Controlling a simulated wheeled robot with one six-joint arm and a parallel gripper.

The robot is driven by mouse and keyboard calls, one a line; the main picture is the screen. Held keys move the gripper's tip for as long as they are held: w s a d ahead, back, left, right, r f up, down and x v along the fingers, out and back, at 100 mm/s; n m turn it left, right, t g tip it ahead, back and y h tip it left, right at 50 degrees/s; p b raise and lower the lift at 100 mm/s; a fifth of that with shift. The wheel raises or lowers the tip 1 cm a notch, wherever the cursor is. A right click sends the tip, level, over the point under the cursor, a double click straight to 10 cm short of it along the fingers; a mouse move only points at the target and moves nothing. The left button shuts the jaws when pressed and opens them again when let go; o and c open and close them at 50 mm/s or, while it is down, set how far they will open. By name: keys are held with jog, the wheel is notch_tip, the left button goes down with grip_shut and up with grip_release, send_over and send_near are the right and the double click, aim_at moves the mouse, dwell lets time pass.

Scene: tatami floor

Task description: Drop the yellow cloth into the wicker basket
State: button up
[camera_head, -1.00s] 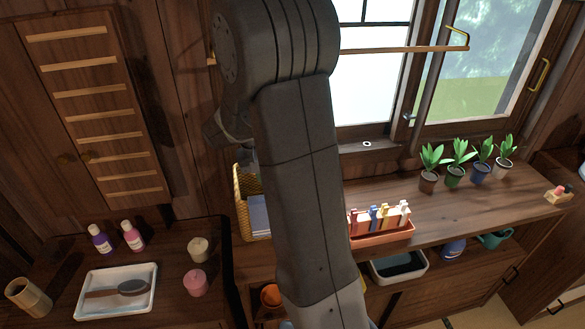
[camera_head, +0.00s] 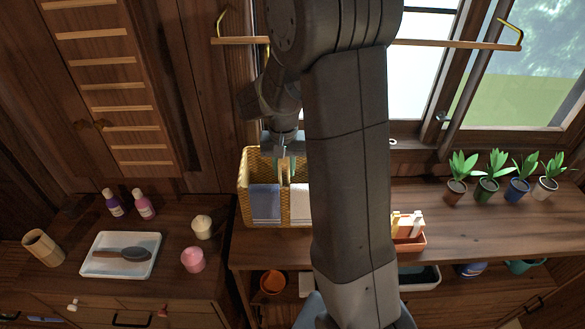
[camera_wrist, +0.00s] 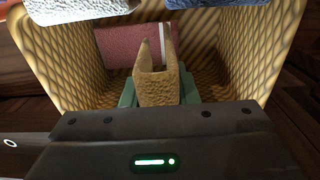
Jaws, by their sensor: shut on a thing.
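The wicker basket (camera_head: 243,193) stands on the wooden counter, left of my arm. A blue cloth (camera_head: 265,203) and a white cloth (camera_head: 300,204) hang at its front side. My gripper (camera_head: 284,165) is above the basket, pointing down. In the wrist view my gripper (camera_wrist: 158,92) is shut on the yellow cloth (camera_wrist: 158,88), a tan-yellow bunched piece with two raised points. The basket walls (camera_wrist: 75,75) surround it on both sides, and a pink cloth with a white stripe (camera_wrist: 130,47) lies beyond. Whether the yellow cloth touches the basket cannot be told.
A red-orange tray (camera_head: 410,243) with pegs is right of my arm, and several potted plants (camera_head: 488,190) stand further right. A lower cabinet at left bears a white tray with a brush (camera_head: 95,272), bottles and candles. A wooden rail (camera_head: 450,44) crosses the window.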

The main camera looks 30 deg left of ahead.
jog(key=shift+f, duration=0.2)
jog(key=shift+f, duration=0.1)
jog(key=shift+w+f+b, duration=0.1)
jog(key=shift+f+b, duration=0.3)
jog(key=shift+f, duration=0.15)
jog(key=o, duration=1)
jog(key=shift+c, duration=0.2)
